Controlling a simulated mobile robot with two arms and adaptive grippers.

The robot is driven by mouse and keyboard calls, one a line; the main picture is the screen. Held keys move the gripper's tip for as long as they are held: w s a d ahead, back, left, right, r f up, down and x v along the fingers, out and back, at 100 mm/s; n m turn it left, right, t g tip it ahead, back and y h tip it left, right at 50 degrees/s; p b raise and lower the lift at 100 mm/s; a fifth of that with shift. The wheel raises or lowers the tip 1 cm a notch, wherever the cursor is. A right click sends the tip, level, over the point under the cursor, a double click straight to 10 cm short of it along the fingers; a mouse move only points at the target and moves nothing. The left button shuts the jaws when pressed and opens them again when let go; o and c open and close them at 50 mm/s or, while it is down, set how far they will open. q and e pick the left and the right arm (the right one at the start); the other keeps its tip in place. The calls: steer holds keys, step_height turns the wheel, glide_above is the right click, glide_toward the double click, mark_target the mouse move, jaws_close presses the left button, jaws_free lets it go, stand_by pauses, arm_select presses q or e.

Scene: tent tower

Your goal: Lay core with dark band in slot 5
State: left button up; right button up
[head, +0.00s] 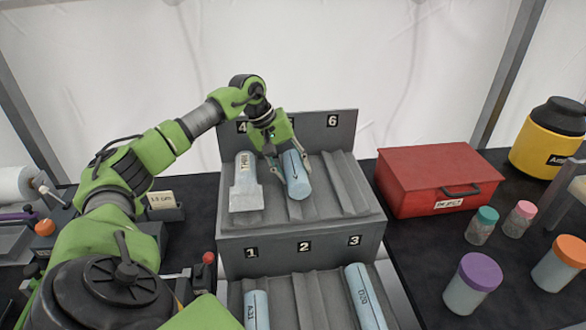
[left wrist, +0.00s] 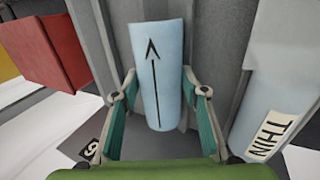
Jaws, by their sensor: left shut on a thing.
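A pale blue core (head: 297,176) lies in the middle slot of the upper tier of the grey rack (head: 300,228), between the slots marked 4 and 6. My left gripper (head: 275,160) is over its far part and shut on it. In the left wrist view the fingers (left wrist: 165,92) stand on both sides of the core (left wrist: 168,60), which bears a dark arrow along its length. No dark band shows on its visible surface. The middle slot's label is hidden behind my gripper. My right gripper is not in view.
Another core (head: 246,172), labelled THIN, lies in slot 4, with a pale block at its near end. Slot 6 (head: 345,183) is empty. Cores lie in lower slots 1 (head: 257,311) and 3 (head: 366,298); slot 2 is empty. A red box (head: 437,180) stands right of the rack.

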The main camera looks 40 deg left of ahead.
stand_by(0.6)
arm_select(q)
steer(key=o, duration=1.5)
steer(key=v, duration=1.2)
